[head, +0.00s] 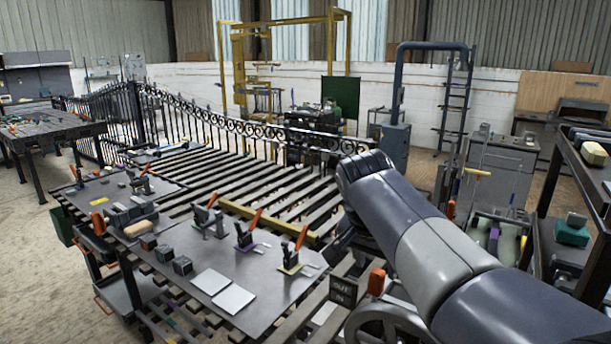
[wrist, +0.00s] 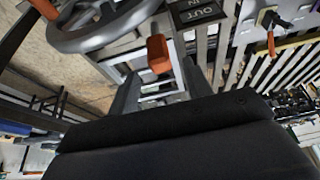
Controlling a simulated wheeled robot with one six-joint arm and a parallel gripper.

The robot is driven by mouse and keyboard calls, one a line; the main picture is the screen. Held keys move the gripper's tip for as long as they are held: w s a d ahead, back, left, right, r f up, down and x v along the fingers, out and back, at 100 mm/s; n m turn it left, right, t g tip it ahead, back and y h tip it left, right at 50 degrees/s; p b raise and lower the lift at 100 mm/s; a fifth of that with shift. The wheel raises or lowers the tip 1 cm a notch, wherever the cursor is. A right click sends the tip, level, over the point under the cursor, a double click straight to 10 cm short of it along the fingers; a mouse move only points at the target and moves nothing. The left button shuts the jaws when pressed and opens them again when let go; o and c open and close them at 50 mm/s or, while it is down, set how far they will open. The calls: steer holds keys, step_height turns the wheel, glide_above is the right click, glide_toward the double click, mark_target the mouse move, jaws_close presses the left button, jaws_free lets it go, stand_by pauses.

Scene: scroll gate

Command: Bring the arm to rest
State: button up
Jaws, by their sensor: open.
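My arm (head: 430,235) reaches in from the lower right of the head view, and its wrist end bends down beside the slatted bench. My gripper (wrist: 158,78) shows in the wrist view with its two fingers apart. In that view an orange handle (wrist: 158,53) lies in line with the gap between the fingers. I cannot tell whether they touch it, but the fingers are not closed on it. The orange handle also shows in the head view (head: 376,281), by a grey handwheel (head: 357,318). In the head view the arm mostly hides the gripper.
An OUT/IN sign (head: 342,289) stands beside the handwheel. A metal plate (head: 255,270) with several orange-handled clamps (head: 245,236) lies on the slatted bench to the left. A scrolled gate (head: 215,125) stands behind. Shelving (head: 570,165) is close on the right.

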mark_target(375, 288)
steer(key=x, duration=0.4)
steer(key=b+x, duration=0.1)
steer(key=x, duration=0.1)
steer(key=shift+s+a+f, duration=0.1)
steer(key=shift+s+f, duration=0.05)
steer(key=shift+f, duration=0.3)
steer(key=shift+f+b, duration=0.5)
steer(key=shift+f, duration=0.25)
steer(key=shift+r, duration=0.1)
